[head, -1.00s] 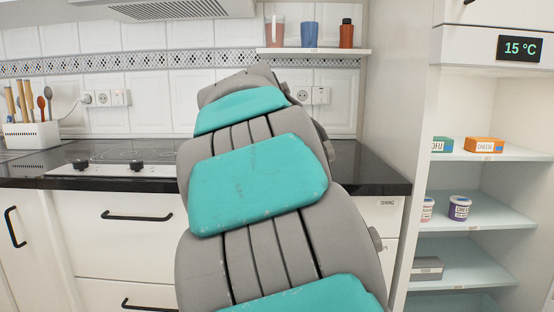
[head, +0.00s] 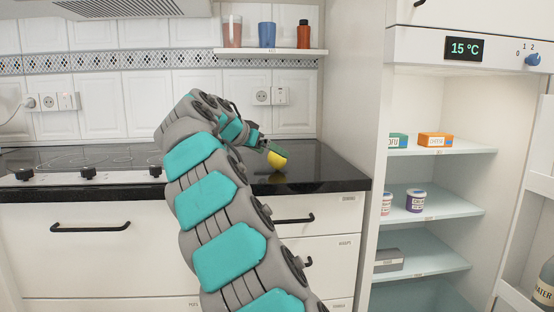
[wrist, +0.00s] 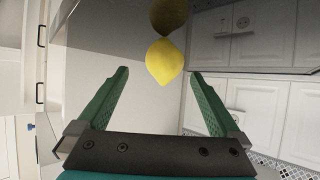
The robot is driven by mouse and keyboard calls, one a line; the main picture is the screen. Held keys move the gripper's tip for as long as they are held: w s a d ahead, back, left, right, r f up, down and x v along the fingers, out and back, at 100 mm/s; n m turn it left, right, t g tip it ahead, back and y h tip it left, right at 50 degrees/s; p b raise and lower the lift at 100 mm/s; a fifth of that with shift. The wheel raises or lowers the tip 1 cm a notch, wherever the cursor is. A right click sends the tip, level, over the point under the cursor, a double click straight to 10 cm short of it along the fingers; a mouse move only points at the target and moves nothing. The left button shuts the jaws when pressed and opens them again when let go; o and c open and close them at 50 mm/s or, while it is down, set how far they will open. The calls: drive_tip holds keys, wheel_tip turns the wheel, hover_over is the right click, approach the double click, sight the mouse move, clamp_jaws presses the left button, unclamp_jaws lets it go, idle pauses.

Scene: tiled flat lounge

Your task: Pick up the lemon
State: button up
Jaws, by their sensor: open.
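The yellow lemon (head: 276,160) sits on the black countertop (head: 325,168), right of the hob. My gripper (head: 268,148) is beside it at the end of my outstretched arm, and a green finger partly overlaps the lemon in the head view. In the wrist view the lemon (wrist: 164,62) lies ahead of the fingertips, roughly midway between their lines. My gripper (wrist: 158,74) is open there, with its two green fingers spread wide and nothing between them. A darker yellow shape touching the lemon's top edge looks like its reflection in the glossy counter.
A hob (head: 85,160) lies left on the counter. A shelf (head: 268,52) with several cups and bottles hangs above. The open fridge (head: 430,225) stands at right with food on its shelves. The counter right of the lemon is clear.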

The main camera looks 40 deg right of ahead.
sight(277, 155)
drive_tip(key=x, duration=0.5)
drive_tip(key=shift+w+d+f+p, duration=0.1)
drive_tip(key=shift+w+p, duration=0.2)
drive_tip(key=c, duration=1.5)
drive_tip(key=shift+o, duration=0.2)
